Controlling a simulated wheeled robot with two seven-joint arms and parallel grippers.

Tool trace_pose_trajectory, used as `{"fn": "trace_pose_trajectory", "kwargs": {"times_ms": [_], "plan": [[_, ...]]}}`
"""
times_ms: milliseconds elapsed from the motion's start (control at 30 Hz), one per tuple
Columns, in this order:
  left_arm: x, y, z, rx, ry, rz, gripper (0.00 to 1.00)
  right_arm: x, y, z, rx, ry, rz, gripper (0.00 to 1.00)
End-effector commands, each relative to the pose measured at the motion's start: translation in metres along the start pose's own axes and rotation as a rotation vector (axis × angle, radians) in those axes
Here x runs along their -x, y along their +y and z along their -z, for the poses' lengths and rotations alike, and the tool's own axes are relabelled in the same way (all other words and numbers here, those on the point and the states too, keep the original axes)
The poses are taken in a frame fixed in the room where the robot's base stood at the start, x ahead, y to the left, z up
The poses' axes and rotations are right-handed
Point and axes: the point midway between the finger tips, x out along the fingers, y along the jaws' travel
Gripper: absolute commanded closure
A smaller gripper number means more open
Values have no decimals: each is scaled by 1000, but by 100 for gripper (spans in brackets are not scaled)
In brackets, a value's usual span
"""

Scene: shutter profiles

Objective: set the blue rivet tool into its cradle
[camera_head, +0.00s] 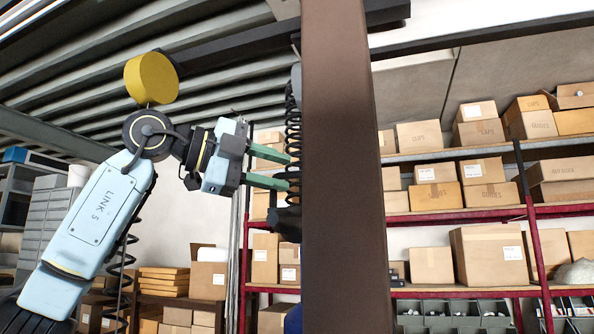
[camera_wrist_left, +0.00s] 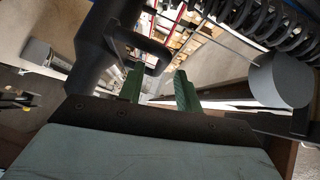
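My left gripper (camera_head: 289,172) reaches in from the left in the head view. Its two green fingers are apart, with nothing seen held between them. They point at a black coiled hose (camera_head: 294,140) beside the brown post. A dark part (camera_head: 285,217) shows just below the fingers, partly hidden by the post; I cannot tell if it belongs to the rivet tool. In the left wrist view the gripper (camera_wrist_left: 160,80) is also open, near a black body with a loop handle (camera_wrist_left: 150,48). I cannot make out the blue tool or its cradle for certain. My right gripper is not seen.
The brown post (camera_head: 338,170) stands close in front and hides what is behind it. Red-framed shelves (camera_head: 460,219) with cardboard boxes stand behind. A dark overhead rail (camera_head: 235,45) crosses above. A grey cylinder (camera_wrist_left: 280,80) and thick coils (camera_wrist_left: 255,18) are at right in the wrist view.

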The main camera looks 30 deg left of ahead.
Motion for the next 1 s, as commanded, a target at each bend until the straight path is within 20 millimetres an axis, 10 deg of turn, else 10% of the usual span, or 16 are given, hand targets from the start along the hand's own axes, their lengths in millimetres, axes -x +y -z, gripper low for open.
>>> {"fn": "trace_pose_trajectory", "kwargs": {"times_ms": [633, 1000], "plan": [[-45, 0, 0, 0, 0, 1, 66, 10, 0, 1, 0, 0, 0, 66], [-44, 0, 0, 0, 0, 1, 100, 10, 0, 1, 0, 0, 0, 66]]}}
